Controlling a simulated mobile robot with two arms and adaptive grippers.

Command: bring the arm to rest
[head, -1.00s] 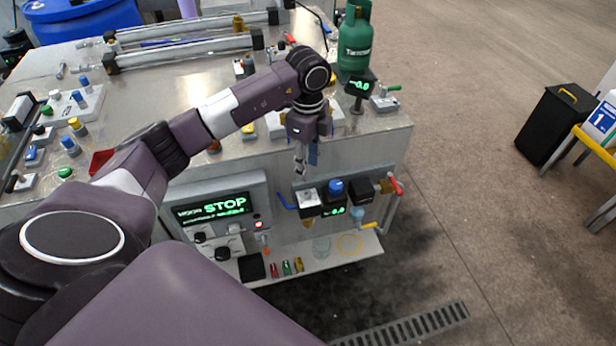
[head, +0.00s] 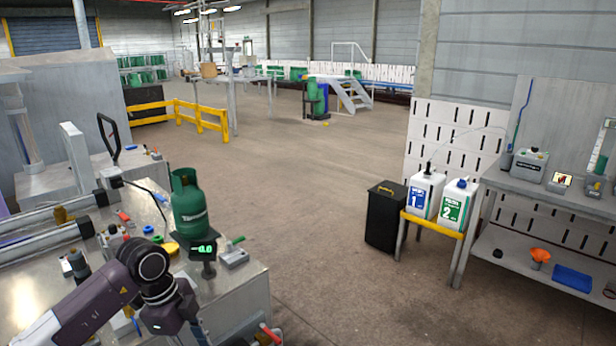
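My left arm comes in at the lower left of the head view, over the front right corner of the metal workbench (head: 237,300). Its wrist is bent downward beside the bench edge. The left gripper's fingers are at or below the bottom edge of the picture, so whether they are open or shut does not show. No held object is visible. My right arm and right gripper are not in view.
A green gas cylinder (head: 189,205) stands on the bench, close behind my wrist, with a small display (head: 203,249) before it. Open floor lies right of the bench. A black bin (head: 384,215), a yellow-framed stand (head: 433,222) and a side table (head: 550,190) stand at right.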

